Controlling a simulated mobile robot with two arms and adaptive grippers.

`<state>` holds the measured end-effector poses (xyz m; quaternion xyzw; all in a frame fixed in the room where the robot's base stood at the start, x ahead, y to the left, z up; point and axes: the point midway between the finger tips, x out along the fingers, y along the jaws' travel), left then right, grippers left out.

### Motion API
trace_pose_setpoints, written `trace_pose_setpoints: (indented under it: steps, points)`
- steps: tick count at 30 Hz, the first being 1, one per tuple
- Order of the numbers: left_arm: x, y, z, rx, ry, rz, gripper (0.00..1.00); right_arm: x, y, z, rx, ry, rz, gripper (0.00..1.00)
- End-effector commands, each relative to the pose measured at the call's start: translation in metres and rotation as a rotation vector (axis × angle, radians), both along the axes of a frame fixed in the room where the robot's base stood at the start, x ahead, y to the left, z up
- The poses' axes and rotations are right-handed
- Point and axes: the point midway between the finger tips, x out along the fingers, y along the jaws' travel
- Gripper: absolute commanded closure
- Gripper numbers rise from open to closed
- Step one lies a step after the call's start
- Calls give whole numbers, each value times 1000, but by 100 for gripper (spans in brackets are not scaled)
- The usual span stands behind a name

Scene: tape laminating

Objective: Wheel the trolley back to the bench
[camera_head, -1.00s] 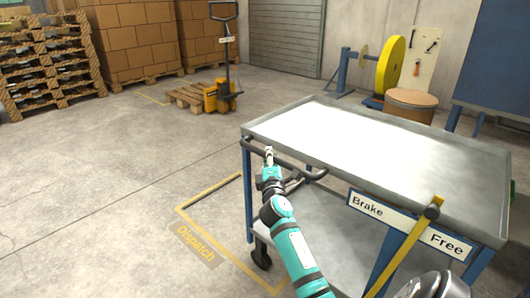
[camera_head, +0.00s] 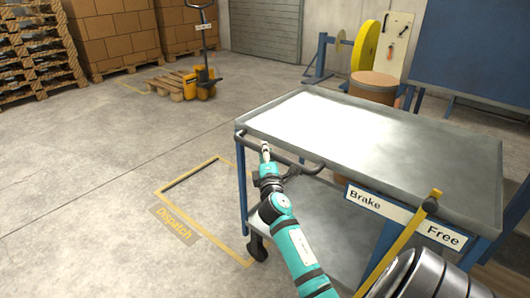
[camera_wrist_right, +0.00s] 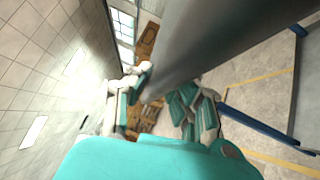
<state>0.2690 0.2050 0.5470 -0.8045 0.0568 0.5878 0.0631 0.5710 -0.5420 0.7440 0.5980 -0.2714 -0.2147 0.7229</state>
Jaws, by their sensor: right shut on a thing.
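The trolley (camera_head: 400,142) is a grey-topped cart with blue legs and a lower shelf, standing on its wheels in the head view. Its dark handle bar (camera_head: 300,166) runs along the near left edge. My right gripper (camera_head: 265,152) is shut on this bar near its left end. In the right wrist view, its fingers (camera_wrist_right: 162,98) close around the grey bar (camera_wrist_right: 210,40). A yellow brake lever (camera_head: 402,238) leans beside the "Free" end of the Brake/Free plate (camera_head: 380,206). My left gripper is not in view. I cannot identify the bench for certain.
A yellow "Dispatch" floor marking (camera_head: 187,173) lies left of the trolley. A pallet truck (camera_head: 203,82), stacked boxes (camera_head: 115,32) and pallets (camera_head: 35,50) stand at the back. A drum (camera_head: 373,87) and blue board (camera_head: 478,50) stand behind the trolley. The left floor is clear.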

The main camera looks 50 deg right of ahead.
Motion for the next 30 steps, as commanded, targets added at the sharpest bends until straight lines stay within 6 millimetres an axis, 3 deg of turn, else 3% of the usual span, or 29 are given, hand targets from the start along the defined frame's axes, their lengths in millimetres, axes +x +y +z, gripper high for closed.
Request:
trace_pose_setpoints:
  steps: [5, 6, 11, 22, 30]
  points:
    - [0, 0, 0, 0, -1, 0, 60, -1, 0, 0, 2, -2, -2, 100]
    - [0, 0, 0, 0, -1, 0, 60, -1, 0, 0, 2, -1, -2, 78]
    - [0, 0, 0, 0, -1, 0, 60, -1, 0, -1, 2, 0, -2, 57]
    - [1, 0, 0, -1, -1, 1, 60, -6, 5, -3, 2, 2, -1, 56]
    - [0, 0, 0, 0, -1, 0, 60, -46, 37, -11, 6, 5, -2, 56]
